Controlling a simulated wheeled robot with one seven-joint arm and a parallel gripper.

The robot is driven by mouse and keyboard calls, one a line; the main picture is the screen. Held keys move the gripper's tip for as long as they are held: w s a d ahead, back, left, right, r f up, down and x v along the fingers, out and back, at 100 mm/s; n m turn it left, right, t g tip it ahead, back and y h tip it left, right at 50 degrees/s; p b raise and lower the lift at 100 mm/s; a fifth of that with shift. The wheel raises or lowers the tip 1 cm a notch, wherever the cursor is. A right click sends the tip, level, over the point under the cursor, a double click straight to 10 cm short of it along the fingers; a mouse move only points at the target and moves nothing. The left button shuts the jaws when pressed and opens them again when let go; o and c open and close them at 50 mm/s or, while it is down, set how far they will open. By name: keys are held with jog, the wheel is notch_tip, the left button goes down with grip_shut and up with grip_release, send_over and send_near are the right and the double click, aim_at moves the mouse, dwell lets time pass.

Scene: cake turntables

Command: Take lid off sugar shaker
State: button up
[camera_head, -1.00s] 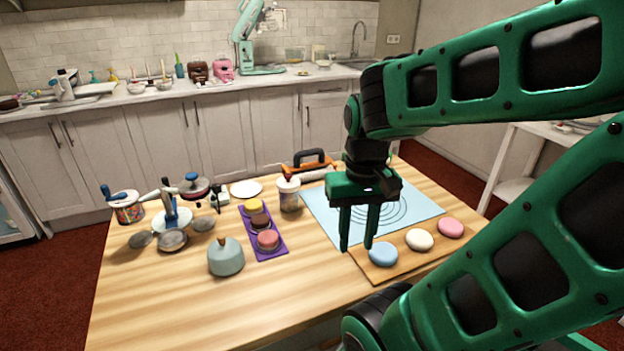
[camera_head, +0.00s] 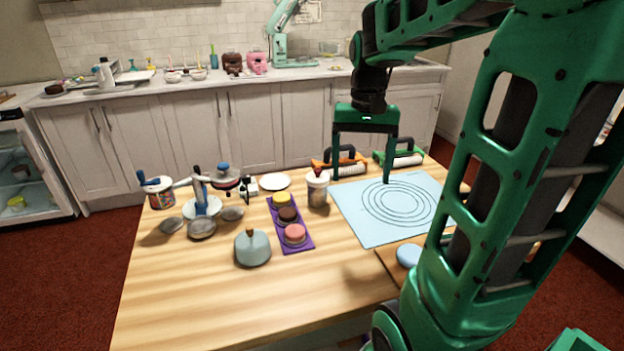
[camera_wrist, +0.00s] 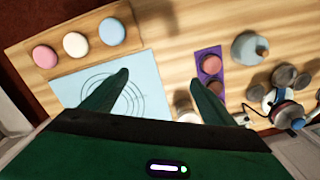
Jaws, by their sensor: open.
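In the wrist view the shaker (camera_wrist: 186,106) is partly hidden by a finger. My gripper (camera_head: 361,181) is open and empty, its fingers pointing down above the far part of the mat, to the right of the shaker. It also shows in the wrist view (camera_wrist: 160,77).
The blue mat (camera_head: 370,230) lies right of the shaker. The purple tray (camera_head: 304,246) with small round cakes is left, a grey dome (camera_head: 253,250) nearer. Turntables and pans crowd the left.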

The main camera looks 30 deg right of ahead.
jog(key=w+d+m, duration=0.1)
jog(key=w+d, duration=0.1)
jog(key=w, duration=1)
jog(key=m+y, duration=0.1)
send_near(317, 170)
jog(key=w, duration=0.2)
jog(key=shift+g, duration=0.3)
jog(key=f, duration=0.3)
jog(key=s+f, duration=0.1)
jog(key=f, duration=0.6)
jog(key=shift+s+a+f, duration=0.2)
jog(key=shift+s+f, duration=0.1)
jog(key=c, duration=1.1)
